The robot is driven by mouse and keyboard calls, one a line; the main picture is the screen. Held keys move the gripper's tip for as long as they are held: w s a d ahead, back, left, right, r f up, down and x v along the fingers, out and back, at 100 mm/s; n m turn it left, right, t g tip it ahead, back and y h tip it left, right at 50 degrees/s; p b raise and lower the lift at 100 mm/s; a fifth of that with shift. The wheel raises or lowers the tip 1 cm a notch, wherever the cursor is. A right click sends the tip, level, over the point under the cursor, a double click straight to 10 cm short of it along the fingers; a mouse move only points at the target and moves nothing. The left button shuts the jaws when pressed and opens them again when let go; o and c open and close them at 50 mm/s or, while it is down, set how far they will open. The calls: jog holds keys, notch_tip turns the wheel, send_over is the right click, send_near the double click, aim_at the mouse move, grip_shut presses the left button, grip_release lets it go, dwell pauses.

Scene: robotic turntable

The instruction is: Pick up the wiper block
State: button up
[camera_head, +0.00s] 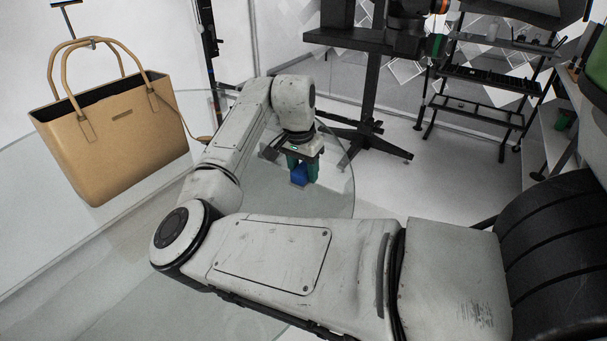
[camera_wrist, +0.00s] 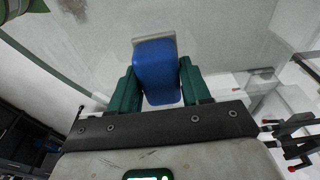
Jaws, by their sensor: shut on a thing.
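The wiper block (camera_head: 299,175) is a small blue block with a pale base edge. In the wrist view the block (camera_wrist: 157,68) sits between the two green fingers of my gripper (camera_wrist: 157,88), which are shut on it from both sides. In the head view my gripper (camera_head: 302,170) points down over the glass turntable (camera_head: 335,195), near its right edge. I cannot tell whether the block touches the glass or is just above it.
A tan handbag (camera_head: 115,135) is at the left. A black stand (camera_head: 370,95) and a black shelf rack (camera_head: 490,85) stand on the floor behind the turntable. Much of the glass around my arm is bare.

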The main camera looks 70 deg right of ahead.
jog(key=shift+r, duration=0.15)
jog(key=shift+c, duration=0.3)
jog(key=shift+r, duration=0.15)
notch_tip(320, 180, up, 2)
jog(key=shift+r+b, duration=0.1)
jog(key=shift+b, duration=0.2)
jog(key=s+a+r, duration=0.6)
jog(key=s+r, duration=0.4)
jog(key=s, duration=0.2)
jog(key=shift+s+r, duration=0.15)
jog(key=shift+s, duration=0.2)
jog(key=o, duration=0.4)
jog(key=shift+c, duration=1.3)
